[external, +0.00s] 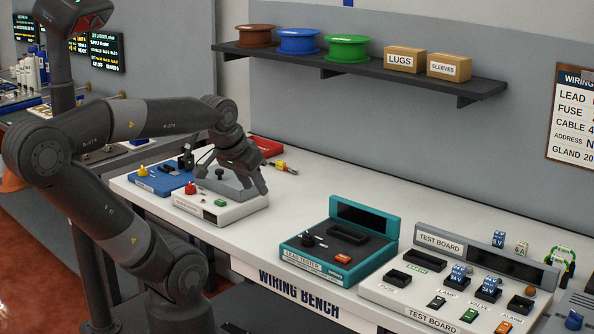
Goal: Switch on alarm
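The test board (380,290) is at the right front of the bench. Its label ALARM sits at the right of a row with LAMP and VALVE. An orange rocker switch (503,327) is by the ALARM label, and a black socket (520,305) with an orange-brown dome (530,292) stands behind it. The socket looks empty. A green switch (469,315) and a black switch (436,302) are to its left. My gripper (233,177) is far to the left, over a white box with a grey sloped panel. Its fingers look spread, with nothing visibly held.
The teal lead tester (340,269) stands between my gripper and the test board. A blue box (160,181) and red tray (266,147) lie near my gripper. Loose blocks (498,239) and a green-yellow cable (563,260) are behind the board. A shelf (350,68) hangs above.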

